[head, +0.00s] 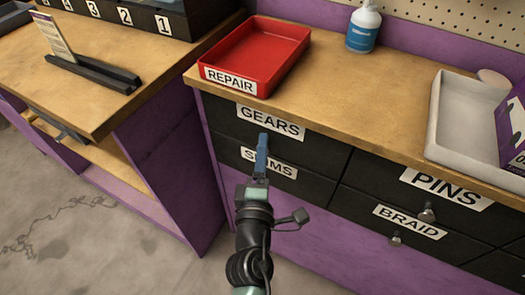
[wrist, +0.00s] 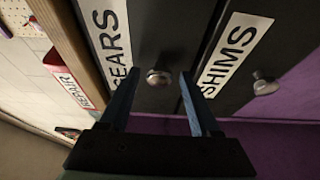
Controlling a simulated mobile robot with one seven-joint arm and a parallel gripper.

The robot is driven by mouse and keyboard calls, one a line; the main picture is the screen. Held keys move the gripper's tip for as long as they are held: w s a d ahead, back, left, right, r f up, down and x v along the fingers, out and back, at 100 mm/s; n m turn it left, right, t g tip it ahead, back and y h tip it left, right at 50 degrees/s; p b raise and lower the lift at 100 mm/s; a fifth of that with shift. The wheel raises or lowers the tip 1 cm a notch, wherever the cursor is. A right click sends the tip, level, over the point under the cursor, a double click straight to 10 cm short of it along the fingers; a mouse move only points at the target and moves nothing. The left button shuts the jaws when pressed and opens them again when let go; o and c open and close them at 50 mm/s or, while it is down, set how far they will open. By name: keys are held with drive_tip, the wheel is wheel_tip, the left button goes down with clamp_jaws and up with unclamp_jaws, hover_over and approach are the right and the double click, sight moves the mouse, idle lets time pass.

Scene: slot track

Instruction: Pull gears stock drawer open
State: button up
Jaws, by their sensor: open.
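The gears drawer (head: 322,147) is a dark drawer front with a white GEARS label, at the top left of the purple cabinet. It looks shut, flush with its neighbours. Its round metal knob (wrist: 158,78) shows in the wrist view but is hidden behind my gripper in the head view. My gripper (head: 263,138) has blue fingers and is at the drawer front, just below the label. In the wrist view my gripper (wrist: 158,74) is open, with the knob between its two fingertips. A gap shows on each side, and I cannot tell how far the tips reach past the knob.
The SHIMS drawer, its knob (wrist: 265,86) visible, is directly below. PINS (head: 445,189) and BRAID (head: 409,222) drawers are at right. A red REPAIR tray (head: 283,48), a bottle (head: 363,30) and a pale tray (head: 445,125) stand on the worktop.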

drive_tip(key=shift+w, duration=0.1)
clamp_jaws()
idle(0.3)
idle(1.1)
